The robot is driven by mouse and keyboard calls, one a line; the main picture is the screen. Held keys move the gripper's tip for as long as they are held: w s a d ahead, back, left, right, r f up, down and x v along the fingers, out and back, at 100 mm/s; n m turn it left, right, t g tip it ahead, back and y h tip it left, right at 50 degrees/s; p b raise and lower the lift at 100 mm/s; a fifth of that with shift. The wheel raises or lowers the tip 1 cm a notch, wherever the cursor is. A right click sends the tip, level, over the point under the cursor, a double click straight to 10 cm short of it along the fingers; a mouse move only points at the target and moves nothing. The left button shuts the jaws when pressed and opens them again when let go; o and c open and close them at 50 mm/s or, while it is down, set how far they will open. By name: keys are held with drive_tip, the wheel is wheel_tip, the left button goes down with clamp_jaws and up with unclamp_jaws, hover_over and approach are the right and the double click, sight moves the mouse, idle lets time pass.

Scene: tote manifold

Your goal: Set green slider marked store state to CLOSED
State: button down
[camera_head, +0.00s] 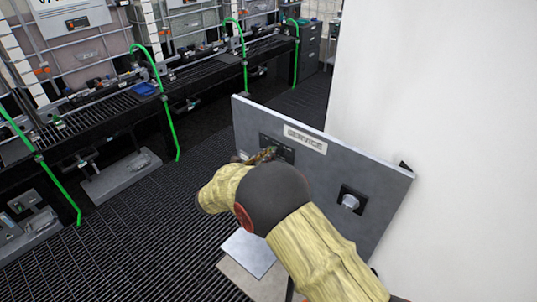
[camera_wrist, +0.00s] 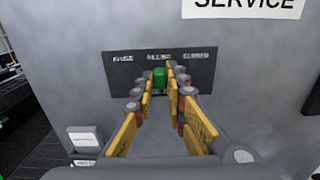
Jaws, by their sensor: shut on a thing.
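The green slider (camera_wrist: 159,77) sits on a dark plate (camera_wrist: 120,75) on the grey panel. The plate has a row of three labels; the right one reads CLOSED, the other two are too blurred to read surely. The slider stands below the middle label, left of CLOSED. My gripper (camera_wrist: 159,82) is shut on the slider, with one yellow finger on each side of it. More lettering below the slider is partly hidden by the fingers. In the head view my gripper (camera_head: 262,155) reaches the plate (camera_head: 280,148), and my arm covers part of the panel.
The grey panel (camera_head: 345,183) carries a SERVICE sign (camera_head: 305,139) and a light knob (camera_head: 350,202) at its right. A white wall (camera_head: 440,100) stands close on the right. Racks with green hoses (camera_head: 166,105) line the left; grated floor (camera_head: 150,220) lies between.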

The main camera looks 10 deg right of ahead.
drive_tip(key=s+d, duration=0.1)
drive_tip(key=s, duration=0.1)
drive_tip(key=s+d+p, duration=0.1)
drive_tip(key=s+d, duration=0.1)
drive_tip(key=shift+s+d, duration=0.1)
drive_tip(key=shift+s, duration=0.05)
idle(0.4)
drive_tip(key=c, duration=1.8)
unclamp_jaws()
drive_tip(key=shift+s, duration=0.1)
